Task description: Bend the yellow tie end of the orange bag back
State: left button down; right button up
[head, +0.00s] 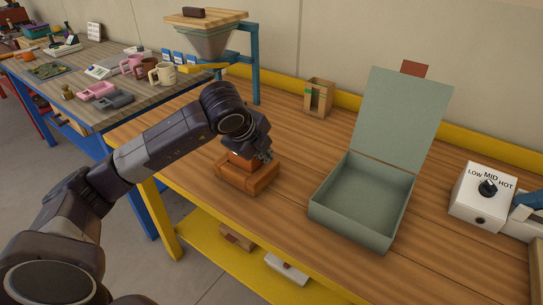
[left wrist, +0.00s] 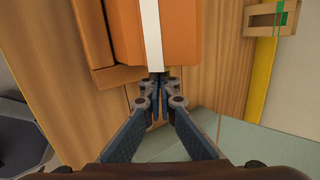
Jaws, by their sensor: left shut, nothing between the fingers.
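I cannot make out a yellow tie end in either view. My left gripper (head: 262,157) is over the bag, at its upper right side. In the left wrist view its fingers (left wrist: 158,84) are shut and empty, with the tips close to the bag's edge below the strip. Whether they touch is unclear. My right gripper is not in view.
The green-grey box (head: 361,198) stands with its lid up. A white dial box (head: 482,197) is at the right, and a small wooden holder (head: 318,97) at the back. A hopper (head: 207,38) stands at the back left. Table between bag and box is clear.

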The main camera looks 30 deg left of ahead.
pick_arm(q)
jog(key=shift+w+f+b, duration=0.4)
jog(key=shift+f+b, duration=0.15)
jog(key=shift+f, duration=0.05)
dwell(0.6)
jog(key=shift+w+f+b, duration=0.2)
jog(key=shift+f+b, duration=0.15)
dwell(0.4)
dwell(0.5)
jog(key=shift+p+v, duration=0.65)
jog(key=shift+v, duration=1.3)
jog(key=shift+s+r, duration=0.35)
jog(key=shift+r, duration=0.2)
jog(key=shift+f, duration=0.1)
